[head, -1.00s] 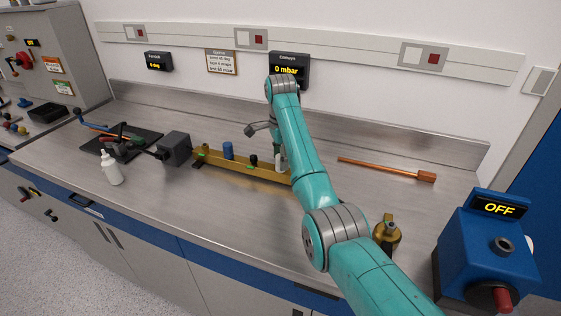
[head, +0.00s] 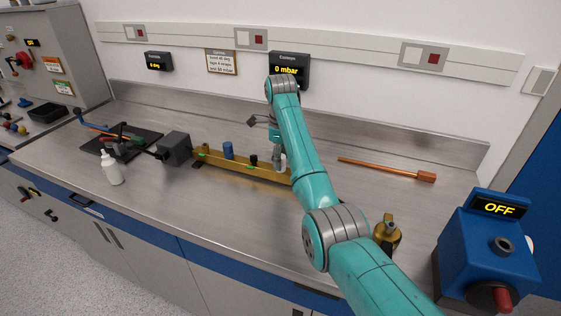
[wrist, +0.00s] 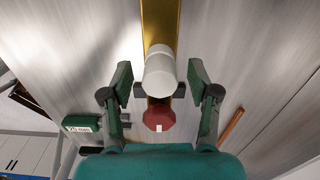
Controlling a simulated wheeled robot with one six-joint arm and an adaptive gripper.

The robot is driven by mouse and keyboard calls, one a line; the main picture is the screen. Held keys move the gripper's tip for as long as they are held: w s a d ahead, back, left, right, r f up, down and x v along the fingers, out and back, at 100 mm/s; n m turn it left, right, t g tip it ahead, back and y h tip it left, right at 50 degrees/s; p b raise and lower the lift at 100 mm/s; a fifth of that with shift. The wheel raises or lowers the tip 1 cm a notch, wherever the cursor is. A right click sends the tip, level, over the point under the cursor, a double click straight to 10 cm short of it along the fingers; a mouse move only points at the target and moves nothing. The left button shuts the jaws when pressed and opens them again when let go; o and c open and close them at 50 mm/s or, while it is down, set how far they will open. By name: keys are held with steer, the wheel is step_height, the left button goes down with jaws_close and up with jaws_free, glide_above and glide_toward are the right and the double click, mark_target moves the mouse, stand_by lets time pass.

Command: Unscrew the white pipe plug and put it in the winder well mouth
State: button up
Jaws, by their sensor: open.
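The white pipe plug (wrist: 160,75) is a pale cylinder on the brass bar (wrist: 160,25), seen almost from above in the wrist view. My gripper (wrist: 160,82) is open, with one finger on each side of the plug and a visible gap at both. I cannot tell how far its tips are above the plug's base. In the head view the plug (head: 282,163) shows partly beside my arm at the bar's right end. The bar (head: 235,167) lies along the bench. I cannot tell for sure which opening is the winder well mouth.
A blue box marked OFF (head: 485,248) with a round dark socket stands at the right. A brass fitting (head: 387,234), a copper rod (head: 385,168), a white bottle (head: 111,168) and a blue cylinder (head: 228,150) are around. A dark red knob (wrist: 158,116) is near the plug.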

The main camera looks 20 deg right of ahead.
steer(key=m, duration=0.4)
steer(key=shift+m, duration=0.3)
jaws_close()
steer(key=shift+f, duration=0.1)
steer(key=n, duration=0.8)
steer(key=shift+n, duration=0.3)
steer(key=n, duration=0.3)
